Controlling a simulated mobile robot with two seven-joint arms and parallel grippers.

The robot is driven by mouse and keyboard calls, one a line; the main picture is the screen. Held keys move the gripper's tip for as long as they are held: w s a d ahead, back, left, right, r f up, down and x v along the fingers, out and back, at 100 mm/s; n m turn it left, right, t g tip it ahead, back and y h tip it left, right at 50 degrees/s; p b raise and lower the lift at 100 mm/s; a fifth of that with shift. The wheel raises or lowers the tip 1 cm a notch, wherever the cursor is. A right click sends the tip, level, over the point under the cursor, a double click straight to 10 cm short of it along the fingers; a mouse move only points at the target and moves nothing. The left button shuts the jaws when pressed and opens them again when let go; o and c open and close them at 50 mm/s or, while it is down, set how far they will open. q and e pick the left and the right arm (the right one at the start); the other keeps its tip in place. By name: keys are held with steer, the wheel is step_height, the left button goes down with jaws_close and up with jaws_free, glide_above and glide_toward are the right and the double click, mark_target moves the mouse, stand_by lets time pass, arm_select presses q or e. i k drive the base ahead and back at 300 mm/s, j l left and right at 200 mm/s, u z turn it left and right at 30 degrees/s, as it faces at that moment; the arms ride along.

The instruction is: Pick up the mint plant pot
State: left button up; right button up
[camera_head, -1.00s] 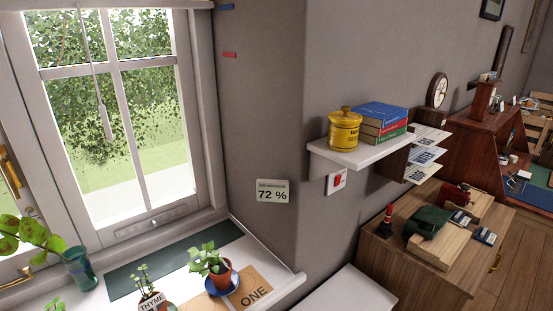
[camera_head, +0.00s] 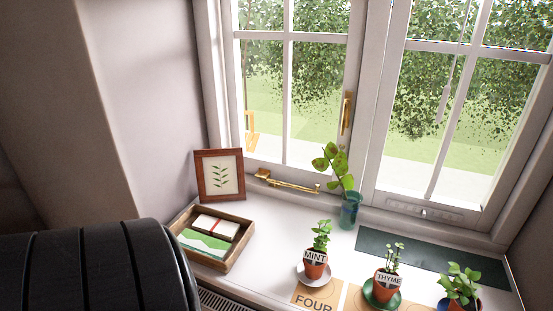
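The mint plant pot (camera_head: 315,266) is a small terracotta pot with a white MINT label and a leafy green plant. It stands upright on a pale saucer (camera_head: 301,276) on the white window sill, at the lower middle of the head view. A card reading FOUR (camera_head: 314,303) lies just in front of it. A black ribbed rounded shape, which may be part of my arm, fills the lower left. Neither gripper shows.
The thyme pot (camera_head: 386,284) stands close to the right of the mint, with another potted plant (camera_head: 460,284) further right. A glass vase (camera_head: 350,211) with a leafy stem stands behind. A wooden tray (camera_head: 238,256) and a framed leaf picture (camera_head: 219,176) are left.

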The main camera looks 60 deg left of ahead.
mark_target(315, 258)
steer(key=u, duration=1.45)
